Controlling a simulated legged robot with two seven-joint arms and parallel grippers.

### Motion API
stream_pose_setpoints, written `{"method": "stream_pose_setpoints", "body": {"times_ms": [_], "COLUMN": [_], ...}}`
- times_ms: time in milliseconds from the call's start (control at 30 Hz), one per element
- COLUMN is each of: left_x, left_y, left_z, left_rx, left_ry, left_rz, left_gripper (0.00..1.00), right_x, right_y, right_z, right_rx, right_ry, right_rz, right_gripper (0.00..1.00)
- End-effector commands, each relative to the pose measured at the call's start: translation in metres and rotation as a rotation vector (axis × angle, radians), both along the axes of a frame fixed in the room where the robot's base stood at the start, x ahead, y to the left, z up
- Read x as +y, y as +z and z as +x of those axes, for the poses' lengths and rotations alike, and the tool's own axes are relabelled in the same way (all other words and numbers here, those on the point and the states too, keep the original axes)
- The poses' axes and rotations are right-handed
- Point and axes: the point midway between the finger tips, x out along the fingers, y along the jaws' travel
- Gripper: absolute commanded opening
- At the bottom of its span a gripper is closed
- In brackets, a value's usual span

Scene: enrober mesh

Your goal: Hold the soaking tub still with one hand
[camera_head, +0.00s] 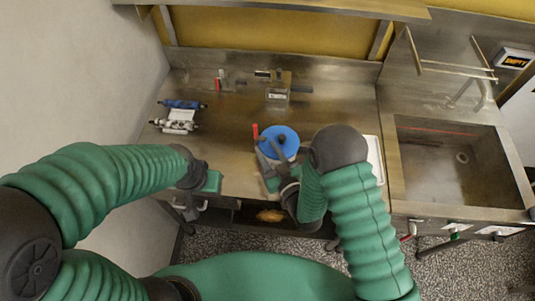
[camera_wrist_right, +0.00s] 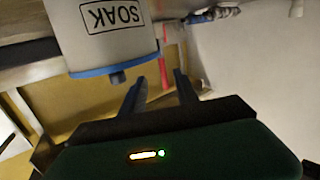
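The soaking tub (camera_head: 279,137) is on the steel counter, its round blue top facing up in the head view. In the right wrist view the tub (camera_wrist_right: 105,40) appears upside down, grey with a "SOAK" label and a blue rim. My right gripper (camera_head: 276,158) is at the tub's near side, its dark parts overlapping the blue top. In the right wrist view its two fingers (camera_wrist_right: 158,92) stand apart, close to the rim; contact cannot be told. My left gripper (camera_head: 210,181) is over the counter's front left, fingers hidden.
A blue and white device (camera_head: 180,118) lies at the counter's left. A small labelled metal container (camera_head: 277,94) stands behind the tub. A red-handled item (camera_head: 255,132) is left of the tub. A sink (camera_head: 450,160) is at right. Counter between device and tub is clear.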

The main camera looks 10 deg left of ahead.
Motion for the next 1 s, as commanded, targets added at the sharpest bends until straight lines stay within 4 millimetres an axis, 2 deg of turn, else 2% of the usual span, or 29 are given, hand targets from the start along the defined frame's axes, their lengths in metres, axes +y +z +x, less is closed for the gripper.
{"method": "stream_pose_setpoints", "body": {"times_ms": [100,233,367,700,833,1000], "left_x": [0.001,0.002,0.002,0.001,0.001,0.001], "left_y": [0.0,0.0,0.0,0.0,0.0,0.0], "left_z": [0.0,0.0,0.0,0.0,0.0,0.0], "left_rx": [0.001,0.0,0.0,0.001,0.0,0.0], "left_ry": [0.0,0.0,0.0,0.0,0.0,0.0], "left_rz": [-0.001,-0.001,-0.001,-0.001,-0.001,-0.001], "left_gripper": [0.36,0.36,0.36,0.36,0.36,0.36], "right_x": [0.0,0.005,0.017,0.056,0.063,0.065], "right_y": [-0.006,-0.005,-0.004,-0.005,-0.005,-0.005], "right_z": [-0.009,-0.005,0.013,0.075,0.086,0.089], "right_rx": [-0.032,-0.045,-0.047,-0.045,-0.043,-0.042], "right_ry": [0.003,0.003,0.003,0.002,0.002,0.002], "right_rz": [0.058,0.076,0.076,0.074,0.073,0.073], "right_gripper": [0.37,0.37,0.37,0.37,0.37,0.37]}}
